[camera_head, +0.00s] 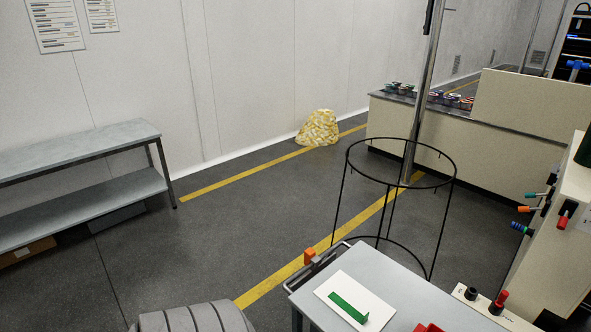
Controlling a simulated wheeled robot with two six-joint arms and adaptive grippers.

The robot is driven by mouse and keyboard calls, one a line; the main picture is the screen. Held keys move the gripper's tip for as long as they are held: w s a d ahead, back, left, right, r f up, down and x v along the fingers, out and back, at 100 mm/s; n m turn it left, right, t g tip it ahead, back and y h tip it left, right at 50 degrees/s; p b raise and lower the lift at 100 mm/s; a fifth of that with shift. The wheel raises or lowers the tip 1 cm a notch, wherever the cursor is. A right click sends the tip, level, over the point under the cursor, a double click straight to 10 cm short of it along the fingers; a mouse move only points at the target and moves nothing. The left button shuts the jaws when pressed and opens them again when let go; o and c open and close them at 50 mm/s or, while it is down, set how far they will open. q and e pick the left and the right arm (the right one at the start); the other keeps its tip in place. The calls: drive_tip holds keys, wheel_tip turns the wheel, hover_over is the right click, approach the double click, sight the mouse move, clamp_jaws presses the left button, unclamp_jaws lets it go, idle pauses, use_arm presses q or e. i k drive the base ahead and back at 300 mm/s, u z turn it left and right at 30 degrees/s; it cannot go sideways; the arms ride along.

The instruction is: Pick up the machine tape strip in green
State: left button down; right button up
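The green tape strip (346,306) lies on a white rectangular sheet or plate (356,288) near the bottom of the head view. Its lower right end seems to have a short part standing up. The white sheet rests on a grey table (392,278), close to the table's left edge. Neither of my grippers is in view, and nothing is touching the strip.
A black wire hoop stand (455,166) rises behind the table. A cream panel with coloured handles (545,240) stands right. A grey bench (85,145) stands left.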

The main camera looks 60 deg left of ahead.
sight(355, 314)
drive_tip(key=u, duration=1.7)
drive_tip(key=i, duration=0.25)
drive_tip(key=u, duration=2.2)
drive_tip(key=i, duration=2.05)
drive_tip(key=z, duration=3.4)
